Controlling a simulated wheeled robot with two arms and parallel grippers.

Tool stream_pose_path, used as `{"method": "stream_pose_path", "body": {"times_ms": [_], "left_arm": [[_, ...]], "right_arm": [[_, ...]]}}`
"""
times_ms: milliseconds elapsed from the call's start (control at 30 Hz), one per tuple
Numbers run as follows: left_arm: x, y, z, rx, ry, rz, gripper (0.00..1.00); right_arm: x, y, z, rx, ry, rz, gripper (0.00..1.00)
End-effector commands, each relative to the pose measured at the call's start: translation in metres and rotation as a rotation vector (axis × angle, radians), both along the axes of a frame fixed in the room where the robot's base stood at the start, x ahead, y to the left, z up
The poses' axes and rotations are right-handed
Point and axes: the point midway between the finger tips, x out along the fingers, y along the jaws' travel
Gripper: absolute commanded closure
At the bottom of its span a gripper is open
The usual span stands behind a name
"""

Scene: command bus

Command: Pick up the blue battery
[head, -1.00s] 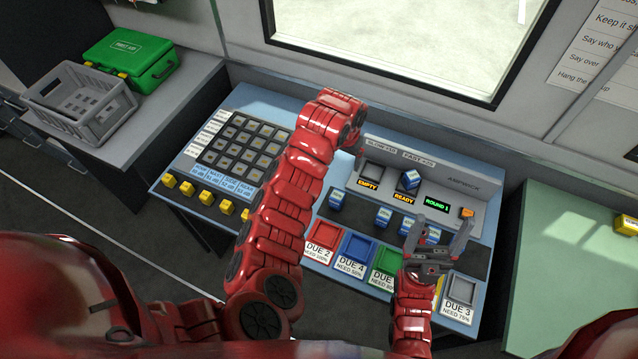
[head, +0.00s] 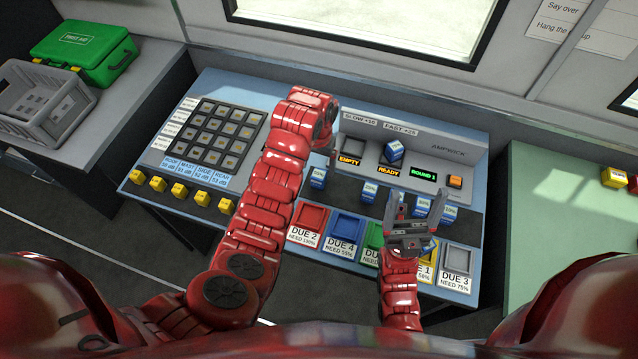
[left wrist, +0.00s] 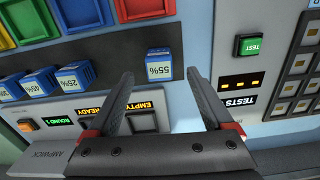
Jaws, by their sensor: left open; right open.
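Several blue batteries with white labels sit on the console. One blue battery (head: 318,178) stands at the left end of the dark strip; in the left wrist view a blue battery (left wrist: 158,68) reads 55%. My left gripper (left wrist: 160,80) is open and empty. The 55% battery shows between its fingertips, apart from them. In the head view, my left arm mostly hides that gripper (head: 333,150). Another blue battery (head: 394,152) is tilted in the READY slot. My right gripper (head: 415,205) is open above the strip's right part, partly covering batteries there.
The charger panel (head: 455,160) stands behind the strip. Coloured trays, including a red one (head: 307,220) and a blue one (head: 346,230), lie in front. A button grid (head: 215,135) is at left. A grey crate (head: 45,105) and green case (head: 85,52) stand further left.

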Motion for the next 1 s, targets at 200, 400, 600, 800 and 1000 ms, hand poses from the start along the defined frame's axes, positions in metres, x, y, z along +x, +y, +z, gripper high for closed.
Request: {"method": "stream_pose_path", "body": {"times_ms": [200,400,600,800,1000], "left_arm": [[0.000,-0.001,-0.009,0.000,0.004,0.000,0.15],[0.003,-0.004,-0.029,0.001,0.003,0.000,0.15],[0.004,-0.004,-0.048,0.000,0.001,0.001,0.15],[0.004,-0.003,-0.054,0.000,0.000,-0.001,0.15],[0.004,-0.003,-0.054,0.000,0.000,-0.001,0.24]], "right_arm": [[0.000,0.000,0.006,0.000,0.000,0.000,0.20],[0.000,0.000,0.023,0.000,0.000,0.000,0.20],[0.000,0.000,0.028,0.000,0.000,0.000,0.20],[0.000,0.000,0.029,0.000,0.000,0.000,0.20],[0.000,0.000,0.028,0.000,0.000,0.000,0.20]]}}
